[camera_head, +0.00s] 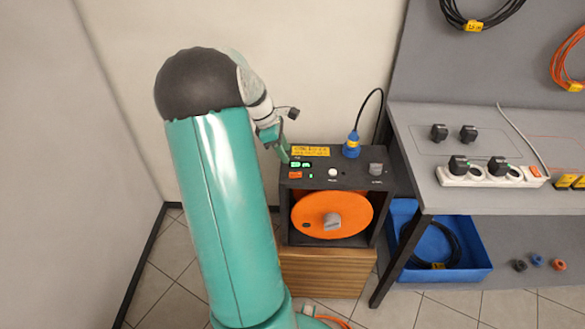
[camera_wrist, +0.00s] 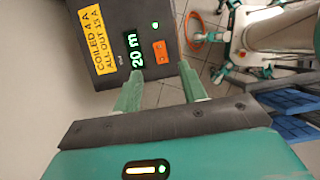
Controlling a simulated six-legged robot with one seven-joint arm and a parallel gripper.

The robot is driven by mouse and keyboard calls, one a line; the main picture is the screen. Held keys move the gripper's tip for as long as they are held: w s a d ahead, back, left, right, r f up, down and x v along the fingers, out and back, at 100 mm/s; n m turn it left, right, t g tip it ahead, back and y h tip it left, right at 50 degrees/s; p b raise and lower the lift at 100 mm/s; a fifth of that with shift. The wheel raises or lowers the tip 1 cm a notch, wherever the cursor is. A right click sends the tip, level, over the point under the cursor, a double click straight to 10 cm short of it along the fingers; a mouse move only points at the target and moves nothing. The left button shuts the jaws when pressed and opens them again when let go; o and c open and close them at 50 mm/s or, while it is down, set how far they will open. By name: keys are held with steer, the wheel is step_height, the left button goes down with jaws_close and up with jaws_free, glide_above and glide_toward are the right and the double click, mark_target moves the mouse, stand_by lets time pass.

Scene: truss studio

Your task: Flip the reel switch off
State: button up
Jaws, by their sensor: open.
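The cable reel (camera_head: 332,213) is a dark box with an orange drum and a grey knob in its front. The orange reel switch (camera_head: 295,174) is at the left of its top panel, below a green-lit display (camera_head: 300,164). In the wrist view the switch (camera_wrist: 160,52) shows beside the display reading "20 m" (camera_wrist: 133,49), near a lit green lamp (camera_wrist: 155,25). My gripper (camera_wrist: 160,70) is open and empty, its two pale green fingers spread on either side of the switch's line. In the head view my gripper (camera_head: 283,150) is at the panel's back left; contact cannot be told.
A blue plug (camera_head: 352,145) with a black cable stands at the panel's back. The reel sits on a wooden cabinet (camera_head: 322,272). To the right is a grey bench (camera_head: 420,150) with a white power strip (camera_head: 485,175), and a blue crate (camera_head: 474,272) below. A wall is behind.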

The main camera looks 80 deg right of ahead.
mark_target(297, 174)
steer(key=x, duration=0.8)
steer(key=shift+f, duration=0.25)
steer(key=shift+c, duration=0.4)
jaws_close()
steer(key=shift+s+t, duration=0.4)
steer(key=shift+t, duration=0.4)
steer(key=shift+t+y, duration=0.3)
steer(key=shift+t, duration=0.2)
steer(key=shift+o, duration=0.4)
jaws_free()
